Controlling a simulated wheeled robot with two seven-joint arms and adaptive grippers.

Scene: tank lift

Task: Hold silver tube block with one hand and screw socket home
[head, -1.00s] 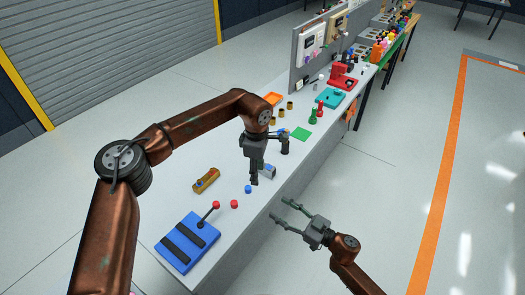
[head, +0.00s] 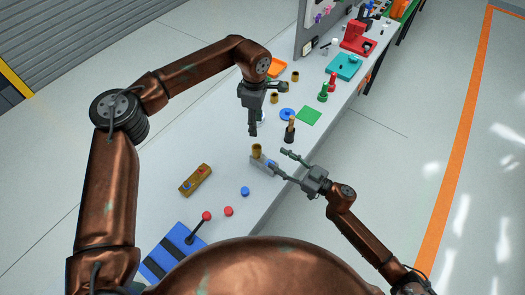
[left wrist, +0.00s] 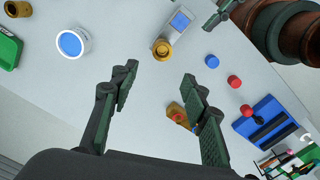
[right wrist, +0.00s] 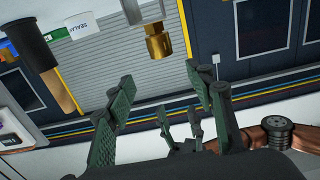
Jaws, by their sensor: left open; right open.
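The silver tube block (head: 260,166), with a blue face, lies near the table's front edge. A brass socket (head: 257,149) stands at its far end; I cannot tell how deep it is seated. The left wrist view shows the block (left wrist: 182,20) and the socket (left wrist: 162,49) ahead of the left fingers. My left gripper (head: 253,131) is open and empty above the table, beyond the socket. My right gripper (head: 280,160) is open, its fingertips beside the block and socket at the front edge. The socket (right wrist: 157,42) is ahead of the right fingers in the right wrist view, which looks upside down.
A brown block (head: 195,180), red knobs (head: 228,211) and a blue knob (head: 245,191) lie at the near left.

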